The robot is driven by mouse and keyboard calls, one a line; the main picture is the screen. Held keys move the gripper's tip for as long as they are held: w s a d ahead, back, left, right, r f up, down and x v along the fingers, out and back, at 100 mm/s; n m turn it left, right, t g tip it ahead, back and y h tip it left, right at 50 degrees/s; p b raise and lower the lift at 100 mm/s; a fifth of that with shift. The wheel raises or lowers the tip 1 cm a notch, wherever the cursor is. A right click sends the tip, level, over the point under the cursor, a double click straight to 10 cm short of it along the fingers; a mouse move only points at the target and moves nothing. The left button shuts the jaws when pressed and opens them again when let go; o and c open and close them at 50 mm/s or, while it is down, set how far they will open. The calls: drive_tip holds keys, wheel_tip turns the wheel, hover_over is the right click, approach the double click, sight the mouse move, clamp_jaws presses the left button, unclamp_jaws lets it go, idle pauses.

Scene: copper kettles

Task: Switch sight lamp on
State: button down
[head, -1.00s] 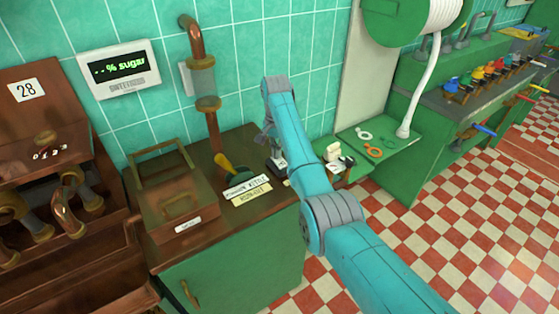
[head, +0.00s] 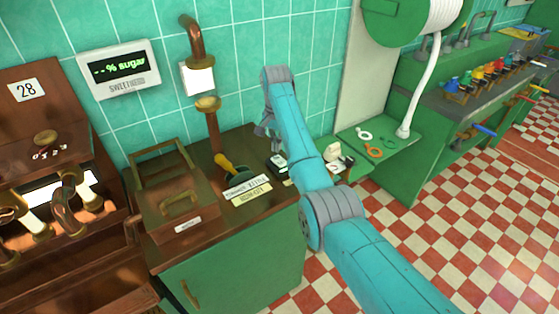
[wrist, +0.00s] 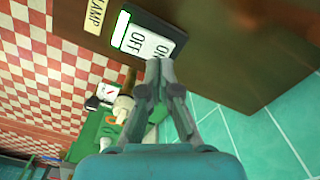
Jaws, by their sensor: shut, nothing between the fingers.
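The lamp switch (wrist: 143,42) is a white rocker marked OFF and ON in a dark frame, beside a cream LAMP label (wrist: 98,15). A green strip shows at the rocker's OFF end. The switch also shows on the brown counter in the head view (head: 278,162). My gripper (wrist: 160,66) is shut and empty, its tips at the ON end in the picture; I cannot tell whether they touch. It shows partly behind my arm in the head view (head: 267,132).
A copper-piped cabinet (head: 40,150) has a bright white panel inside. A green table (head: 400,150) with small rings is to the right.

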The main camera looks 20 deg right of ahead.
sight(277, 158)
drive_tip(key=shift+r, duration=1.85)
